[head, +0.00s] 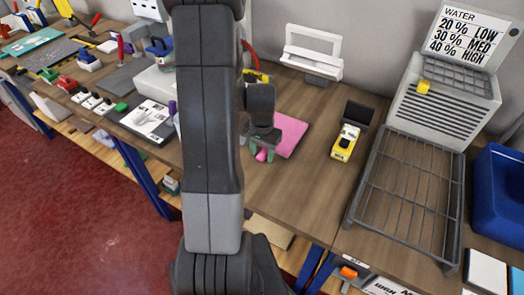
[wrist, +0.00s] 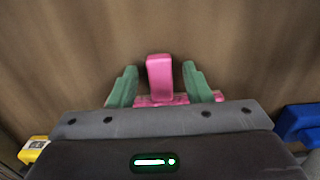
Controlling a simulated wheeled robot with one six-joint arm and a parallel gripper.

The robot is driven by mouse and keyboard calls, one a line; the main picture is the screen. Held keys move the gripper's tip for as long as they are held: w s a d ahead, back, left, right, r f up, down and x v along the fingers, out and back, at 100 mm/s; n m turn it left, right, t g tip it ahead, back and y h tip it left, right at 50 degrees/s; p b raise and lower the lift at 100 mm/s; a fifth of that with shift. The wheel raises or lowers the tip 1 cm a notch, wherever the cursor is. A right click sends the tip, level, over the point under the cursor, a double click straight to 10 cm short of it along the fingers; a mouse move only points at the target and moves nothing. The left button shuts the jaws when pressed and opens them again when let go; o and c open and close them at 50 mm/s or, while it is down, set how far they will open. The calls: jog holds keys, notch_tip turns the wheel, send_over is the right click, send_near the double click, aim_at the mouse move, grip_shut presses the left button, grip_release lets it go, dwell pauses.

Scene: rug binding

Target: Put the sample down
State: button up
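The sample appears as a flat pink square (head: 291,136) on the wooden bench in the head view, partly hidden behind my gripper. My gripper (head: 262,152) is low over its near left part, pointing down. In the wrist view a narrow pink piece (wrist: 160,77) stands out between the green fingers of my gripper (wrist: 160,82). Brown bench shows in a gap on each side of it, so the fingers look open around it. A textured pink strip (wrist: 162,100) shows below it and runs behind the fingers. Whether the two pink parts are joined is not clear.
A yellow meter (head: 345,143) and a dark wire rack (head: 408,190) stand to the right. A white frame stand (head: 313,52) is behind. A printed sheet (head: 150,121) and several tools lie to the left. Bare bench lies between the pink square and the meter.

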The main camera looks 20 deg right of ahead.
notch_tip(320, 180, up, 12)
jog(key=shift+r, duration=0.15)
dwell(0.6)
notch_tip(320, 180, down, 12)
jog(key=shift+f, duration=0.15)
jog(key=shift+w+r, duration=0.1)
jog(key=shift+r, duration=1.05)
jog(key=shift+f, duration=0.1)
